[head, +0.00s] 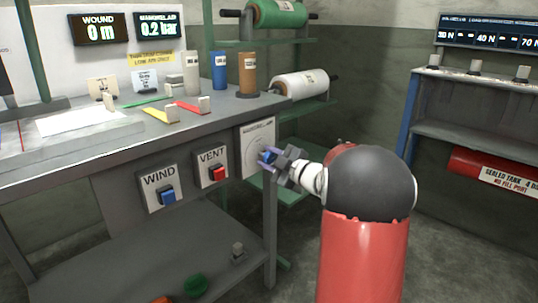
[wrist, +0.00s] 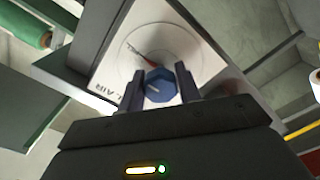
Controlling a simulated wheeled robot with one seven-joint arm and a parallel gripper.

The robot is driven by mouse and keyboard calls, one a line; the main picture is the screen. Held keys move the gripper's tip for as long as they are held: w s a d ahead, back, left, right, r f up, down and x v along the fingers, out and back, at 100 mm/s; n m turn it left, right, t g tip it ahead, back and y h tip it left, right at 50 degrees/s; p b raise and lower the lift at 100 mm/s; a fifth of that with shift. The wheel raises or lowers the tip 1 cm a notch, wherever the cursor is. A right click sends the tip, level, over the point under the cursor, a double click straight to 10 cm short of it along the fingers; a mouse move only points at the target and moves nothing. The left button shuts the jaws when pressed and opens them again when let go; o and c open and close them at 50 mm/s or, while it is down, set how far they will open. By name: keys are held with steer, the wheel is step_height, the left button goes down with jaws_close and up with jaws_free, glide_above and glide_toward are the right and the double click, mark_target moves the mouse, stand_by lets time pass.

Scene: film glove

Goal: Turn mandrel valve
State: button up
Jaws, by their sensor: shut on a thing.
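The mandrel valve is a blue faceted knob (wrist: 160,86) on a white dial plate (wrist: 192,36) with a red pointer mark and partly hidden lettering. In the head view the plate (head: 258,135) is on the front of the bench at its right end. My gripper (head: 268,157) reaches it from the right, and the knob is mostly hidden there by the fingers. In the wrist view my gripper (wrist: 160,90) has one finger on each side of the knob, shut on it. A white line on the knob's face points to the lower left.
The WIND switch (head: 167,196) and VENT switch (head: 217,174) sit left of the valve. Two displays (head: 100,29) above the bench read 0 m and 0.2 bar. Film rolls (head: 300,84) lie on the green rack behind. Small items stand on the bench top and the lower shelf.

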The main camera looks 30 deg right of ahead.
steer(key=shift+f, duration=0.15)
stand_by(0.3)
steer(key=o, duration=1)
steer(key=shift+c, duration=0.2)
steer(key=v, duration=0.8)
steer(key=shift+b, duration=0.3)
